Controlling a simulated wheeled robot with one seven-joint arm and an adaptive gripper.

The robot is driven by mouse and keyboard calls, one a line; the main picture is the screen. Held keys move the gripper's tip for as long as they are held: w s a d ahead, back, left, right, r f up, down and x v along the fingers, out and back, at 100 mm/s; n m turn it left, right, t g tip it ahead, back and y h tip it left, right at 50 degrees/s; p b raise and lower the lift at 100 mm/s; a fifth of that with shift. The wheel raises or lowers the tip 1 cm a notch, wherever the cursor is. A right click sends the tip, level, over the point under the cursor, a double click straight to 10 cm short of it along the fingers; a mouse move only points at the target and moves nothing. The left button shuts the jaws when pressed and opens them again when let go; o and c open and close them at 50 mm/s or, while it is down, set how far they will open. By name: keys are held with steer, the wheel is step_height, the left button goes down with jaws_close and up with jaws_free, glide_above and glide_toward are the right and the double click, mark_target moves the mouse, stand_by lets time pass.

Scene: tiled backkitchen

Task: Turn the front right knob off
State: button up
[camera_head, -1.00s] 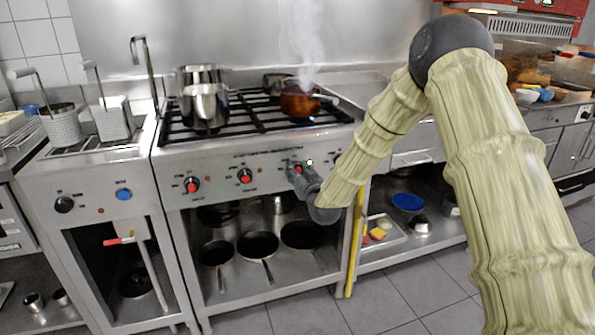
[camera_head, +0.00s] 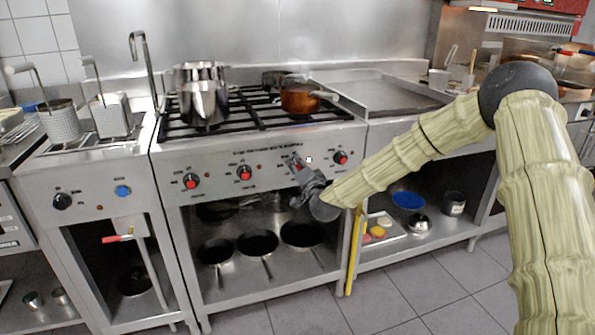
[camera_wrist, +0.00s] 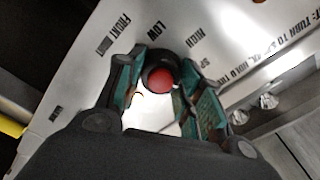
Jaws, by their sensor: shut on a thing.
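The knob labelled front right (camera_wrist: 160,78) has a red face and a dark rim, and sits between my fingertips in the wrist view. My gripper (camera_head: 297,166) is shut on this knob at the stove's front panel (camera_head: 215,168). The copper pan (camera_head: 300,101) stands on the front right of the hob; no steam or glow shows there. The panel lettering near the knob reads low and high in the wrist view.
Another red knob (camera_head: 340,157) sits right of my gripper, and two more (camera_head: 244,173) (camera_head: 190,181) to its left. A steel pot (camera_head: 204,100) stands on the hob's left. Pans lie on the shelf below. A yellow post (camera_head: 354,250) stands below my arm.

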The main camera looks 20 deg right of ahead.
steer(key=shift+d+f+m+b, duration=0.15)
steer(key=shift+m+b, duration=0.45)
steer(key=shift+m, duration=1.1)
steer(key=o, duration=1)
steer(key=s, duration=1.2)
steer(key=shift+d, duration=0.15)
